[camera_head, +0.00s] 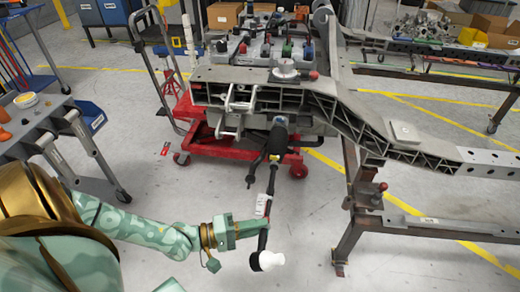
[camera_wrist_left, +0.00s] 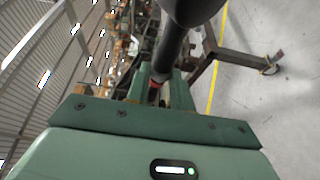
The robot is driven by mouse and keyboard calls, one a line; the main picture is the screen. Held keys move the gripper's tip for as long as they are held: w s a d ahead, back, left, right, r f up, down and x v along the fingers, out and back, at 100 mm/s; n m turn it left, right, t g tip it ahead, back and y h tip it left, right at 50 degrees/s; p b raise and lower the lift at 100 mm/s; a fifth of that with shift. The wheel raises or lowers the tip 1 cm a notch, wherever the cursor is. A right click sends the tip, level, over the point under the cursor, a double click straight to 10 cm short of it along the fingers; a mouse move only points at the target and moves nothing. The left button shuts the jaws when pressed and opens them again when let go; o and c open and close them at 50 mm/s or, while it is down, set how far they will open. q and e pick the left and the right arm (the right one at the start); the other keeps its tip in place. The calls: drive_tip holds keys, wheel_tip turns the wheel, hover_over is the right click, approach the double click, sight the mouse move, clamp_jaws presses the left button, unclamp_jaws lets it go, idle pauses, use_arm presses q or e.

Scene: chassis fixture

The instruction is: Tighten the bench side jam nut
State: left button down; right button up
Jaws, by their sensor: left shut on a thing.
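A dark rod (camera_head: 270,180) runs down from under the grey chassis frame (camera_head: 330,112) towards the front, with a white-capped black end (camera_head: 266,261) and a pale label on it. My left gripper (camera_head: 262,224) is shut on this rod, between the label and the white-capped end. In the left wrist view the rod (camera_wrist_left: 175,50) passes up from between the green fingers (camera_wrist_left: 160,92), with a small red-orange part near them. A second black bar (camera_head: 252,170) lies beside the rod's upper part. I cannot make out the jam nut. My right gripper is not in view.
A red wheeled jack (camera_head: 225,148) stands under the chassis. A brown steel bench stand (camera_head: 350,215) is to the right. A grey cart (camera_head: 50,125) stands at the left. The floor around the rod's lower end is clear.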

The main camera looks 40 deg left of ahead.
use_arm(q)
drive_tip(key=shift+w+t+b, duration=0.1)
drive_tip(key=shift+t+b, duration=0.25)
drive_tip(key=shift+t, duration=0.05)
drive_tip(key=shift+r, duration=0.2)
drive_tip(key=c, duration=1.2)
unclamp_jaws()
drive_tip(key=shift+d, duration=0.1)
drive_tip(key=shift+f, duration=0.15)
drive_tip(key=p+v, duration=0.2)
drive_tip(key=v, duration=1.4)
drive_tip(key=shift+a, duration=0.3)
drive_tip(key=shift+f, duration=0.1)
